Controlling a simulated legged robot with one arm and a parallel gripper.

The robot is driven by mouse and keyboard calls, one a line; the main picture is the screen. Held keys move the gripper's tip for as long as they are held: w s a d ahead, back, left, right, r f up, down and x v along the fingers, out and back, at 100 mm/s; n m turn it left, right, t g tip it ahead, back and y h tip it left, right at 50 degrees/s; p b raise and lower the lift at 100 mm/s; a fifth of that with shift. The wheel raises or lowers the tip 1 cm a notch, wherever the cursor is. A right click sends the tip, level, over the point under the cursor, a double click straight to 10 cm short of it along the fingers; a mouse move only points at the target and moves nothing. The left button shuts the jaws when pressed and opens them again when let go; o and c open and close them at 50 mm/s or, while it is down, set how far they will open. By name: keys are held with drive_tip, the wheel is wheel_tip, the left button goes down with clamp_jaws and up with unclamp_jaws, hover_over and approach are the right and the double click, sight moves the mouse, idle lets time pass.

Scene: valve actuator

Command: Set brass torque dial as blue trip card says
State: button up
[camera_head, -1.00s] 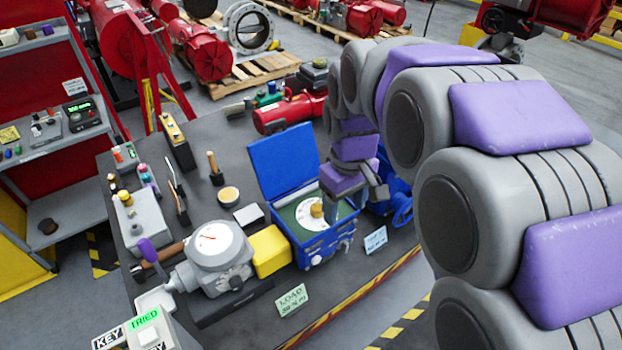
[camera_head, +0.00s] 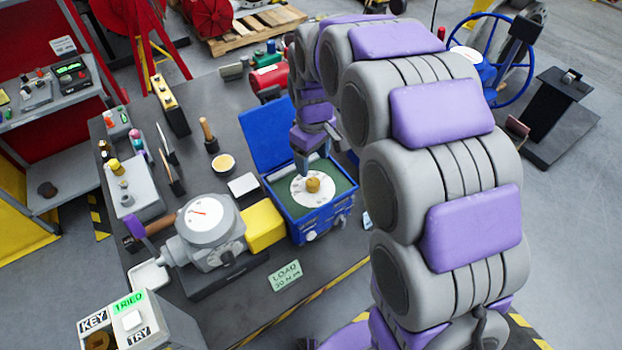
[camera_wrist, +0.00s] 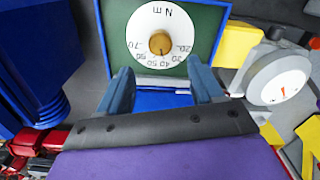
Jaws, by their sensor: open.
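The brass torque dial (camera_head: 313,185) is a small knob on a round white scale plate (camera_head: 299,190) inside an open blue box (camera_head: 298,231). In the wrist view the brass knob (camera_wrist: 160,42) sits at the scale's centre, with numbers around it; its exact setting is too small to tell. My gripper (camera_wrist: 163,88) is open and empty, its two blue-grey fingers apart and short of the knob in the picture. In the head view my gripper (camera_head: 304,165) is beside the scale plate, towards the lid. A pale blue card (camera_head: 367,220) is almost wholly hidden behind my arm, its text unreadable.
A green load card (camera_head: 285,275) lies at the bench front. A yellow block (camera_head: 265,226) and a grey gauge housing (camera_head: 211,222) stand left of the box. The raised blue lid (camera_head: 279,135) is behind it. The bench front is mostly clear.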

sight(312, 181)
wheel_tip(312, 181, down, 7)
drive_tip(key=shift+f+b, duration=0.2)
drive_tip(key=shift+b, duration=0.15)
drive_tip(key=shift+a+f, duration=0.25)
drive_tip(key=shift+f, duration=0.3)
drive_tip(key=shift+d, duration=0.1)
drive_tip(key=shift+d, duration=0.15)
drive_tip(key=shift+d, duration=0.1)
drive_tip(key=shift+c, duration=1.1)
drive_tip(key=c, duration=0.8)
drive_tip(key=shift+r, duration=0.1)
drive_tip(key=shift+c, duration=0.2)
